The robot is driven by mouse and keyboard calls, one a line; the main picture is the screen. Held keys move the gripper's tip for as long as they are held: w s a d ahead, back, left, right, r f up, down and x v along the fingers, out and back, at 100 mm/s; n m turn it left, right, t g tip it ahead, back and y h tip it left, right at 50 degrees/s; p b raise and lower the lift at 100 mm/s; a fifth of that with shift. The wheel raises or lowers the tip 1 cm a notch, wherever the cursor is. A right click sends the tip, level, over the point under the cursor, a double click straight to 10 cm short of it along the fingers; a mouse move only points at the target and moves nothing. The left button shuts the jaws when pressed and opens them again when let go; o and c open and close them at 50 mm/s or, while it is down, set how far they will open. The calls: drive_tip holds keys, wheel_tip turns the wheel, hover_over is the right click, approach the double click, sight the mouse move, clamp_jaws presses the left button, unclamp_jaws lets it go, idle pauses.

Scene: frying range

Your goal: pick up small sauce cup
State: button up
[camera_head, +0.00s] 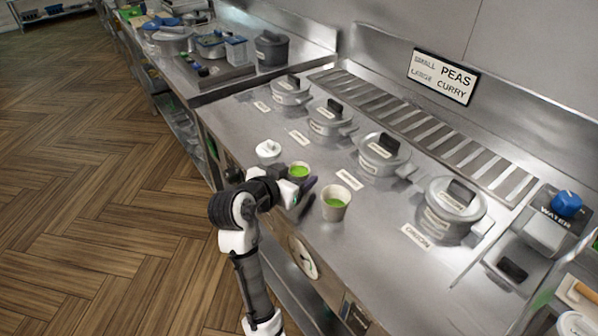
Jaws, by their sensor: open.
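The small sauce cup (299,171) holds bright green contents and stands upright on the steel counter near its front edge. A larger cup (336,204), also with green contents, stands to its right and nearer to me. My gripper (307,188) is at the small cup's near side, low over the counter. Its dark fingers are open, and the near one shows to the right of the cup's base. The gripper hides the lower part of the small cup, and I cannot tell whether the fingers touch it.
Several lidded pots, such as this one (384,155), line the back of the counter. A sign (444,77) reads small peas, large curry. A blue-topped water container (545,232) is at right. The wood floor is clear.

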drive_tip(key=shift+x, duration=1.3)
drive_tip(key=shift+r, duration=0.1)
drive_tip(key=c, duration=0.9)
drive_tip(key=shift+r, duration=0.15)
wheel_tip(320, 180, up, 20)
drive_tip(key=b, duration=0.1)
